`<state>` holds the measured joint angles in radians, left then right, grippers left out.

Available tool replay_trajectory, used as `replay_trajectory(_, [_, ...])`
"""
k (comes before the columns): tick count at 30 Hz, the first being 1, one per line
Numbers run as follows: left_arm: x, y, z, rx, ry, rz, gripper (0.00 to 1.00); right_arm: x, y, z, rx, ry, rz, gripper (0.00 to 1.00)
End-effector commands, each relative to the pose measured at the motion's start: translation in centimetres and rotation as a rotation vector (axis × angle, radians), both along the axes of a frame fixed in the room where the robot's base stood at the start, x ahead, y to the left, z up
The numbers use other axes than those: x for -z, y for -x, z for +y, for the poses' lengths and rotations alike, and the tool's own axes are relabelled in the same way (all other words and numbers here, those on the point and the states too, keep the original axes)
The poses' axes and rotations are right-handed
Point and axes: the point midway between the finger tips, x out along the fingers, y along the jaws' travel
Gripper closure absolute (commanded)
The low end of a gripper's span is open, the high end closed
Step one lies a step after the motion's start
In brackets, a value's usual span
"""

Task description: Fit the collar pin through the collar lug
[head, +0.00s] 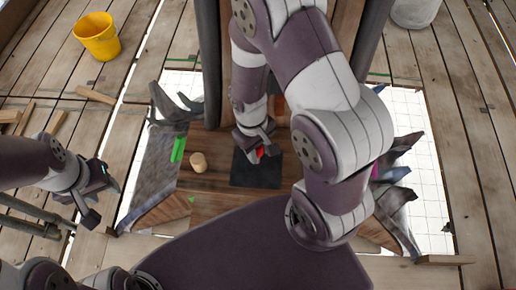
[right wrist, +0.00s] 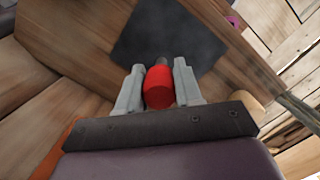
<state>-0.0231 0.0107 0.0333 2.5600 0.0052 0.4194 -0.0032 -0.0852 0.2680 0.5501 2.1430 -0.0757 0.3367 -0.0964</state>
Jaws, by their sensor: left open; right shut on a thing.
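My right gripper (head: 258,146) is shut on a red-headed piece (head: 260,152), which I take to be the collar pin. In the right wrist view the red piece (right wrist: 158,88) sits between both fingers, with a short dark tip pointing away from the wrist. It is over or near a dark square mat (head: 256,172); whether it touches the mat I cannot tell. The mat also shows in the right wrist view (right wrist: 168,38). My left gripper (head: 98,201) is open and empty at the left, over the planks. I cannot make out the collar lug; my right arm hides much of the middle.
A small wooden cylinder (head: 198,162) stands left of the mat. A green piece (head: 178,149) is on a grey slab (head: 152,172). Jagged grey pieces (head: 398,205) lie at the right. A yellow bucket (head: 97,37) stands far left. Dark posts (head: 209,70) rise at the back.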

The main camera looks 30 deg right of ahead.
Motion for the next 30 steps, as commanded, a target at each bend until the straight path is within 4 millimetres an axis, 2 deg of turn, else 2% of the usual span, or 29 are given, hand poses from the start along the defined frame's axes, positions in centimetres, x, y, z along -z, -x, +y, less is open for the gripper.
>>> replay_trajectory(11, [0.3, 0.0, 0.0, 0.000, 0.000, 0.000, 0.57, 0.7, 0.0, 0.0, -0.001, 0.000, 0.000, 0.96])
replay_trajectory(12, [0.2, 0.0, 0.0, 0.000, 0.000, 0.000, 0.57, 0.6, 0.0, 0.0, -0.001, 0.000, 0.000, 0.55])
replay_trajectory(14, [0.2, 0.0, 0.0, 0.000, 0.000, 0.000, 0.57, 0.5, 0.0, 0.0, -0.001, 0.000, 0.000, 0.40])
replay_trajectory(23, [-0.1, 0.0, 0.0, 0.000, 0.000, 0.000, 0.57, 0.2, 0.0, 0.0, -0.001, 0.000, -0.001, 0.40])
replay_trajectory(26, [-0.2, 0.0, 0.0, 0.000, 0.000, 0.000, 0.57, -1.1, -0.3, 0.0, -0.001, 0.000, -0.005, 0.40])
replay_trajectory(30, [-0.5, 0.0, 0.0, 0.000, 0.000, 0.000, 0.57, -4.8, -0.9, 0.2, -0.001, -0.001, -0.009, 0.40])
